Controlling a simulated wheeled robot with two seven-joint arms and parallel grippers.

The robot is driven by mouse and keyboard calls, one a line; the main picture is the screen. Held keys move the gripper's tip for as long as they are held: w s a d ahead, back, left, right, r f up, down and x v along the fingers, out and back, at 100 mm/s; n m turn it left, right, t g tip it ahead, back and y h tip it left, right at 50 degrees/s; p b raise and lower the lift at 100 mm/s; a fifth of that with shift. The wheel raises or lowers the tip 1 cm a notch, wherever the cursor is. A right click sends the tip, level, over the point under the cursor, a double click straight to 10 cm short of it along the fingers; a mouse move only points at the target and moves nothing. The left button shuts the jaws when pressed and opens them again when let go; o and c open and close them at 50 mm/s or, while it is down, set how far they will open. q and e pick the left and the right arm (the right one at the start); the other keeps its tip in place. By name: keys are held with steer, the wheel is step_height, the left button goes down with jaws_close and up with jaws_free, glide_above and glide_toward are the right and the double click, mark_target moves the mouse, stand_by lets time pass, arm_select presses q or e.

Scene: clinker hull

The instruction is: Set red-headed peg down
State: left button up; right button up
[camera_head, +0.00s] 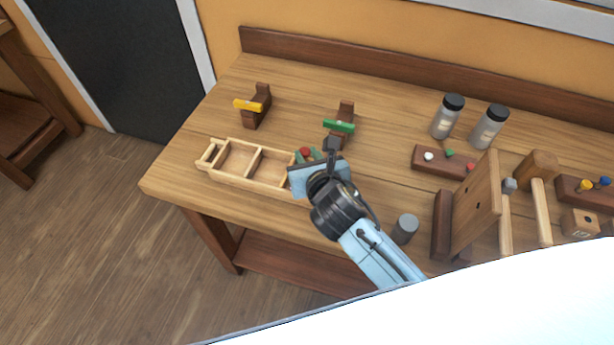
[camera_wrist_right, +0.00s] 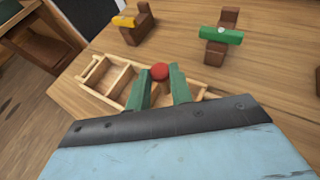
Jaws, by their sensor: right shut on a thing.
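The red-headed peg (camera_head: 304,152) shows only its round red head; its shaft is hidden. My right gripper (camera_head: 308,156) is shut on it, over the right end of the pale wooden hull (camera_head: 232,178). In the right wrist view the red head (camera_wrist_right: 160,71) sits between the two green fingers of the gripper (camera_wrist_right: 162,82), with the hull (camera_wrist_right: 98,95) behind and to the left. I cannot tell whether the peg touches the hull. My left gripper is not in view.
Dark wooden stands with a yellow bar (camera_head: 248,105) and a green bar (camera_head: 339,126) stand behind the hull. A grey cylinder (camera_head: 405,229), a peg block (camera_head: 440,164), two jars, an upright board (camera_head: 477,205) and mallets are to the right. Bare tabletop (camera_head: 290,100) lies between the stands.

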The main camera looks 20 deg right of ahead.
steer(key=shift+f+b, duration=0.8)
steer(key=shift+f, duration=2.5)
steer(key=shift+f, duration=0.2)
steer(key=o, duration=0.9)
steer(key=shift+r, duration=0.25)
steer(key=p+v, duration=0.1)
steer(key=v, duration=1.1)
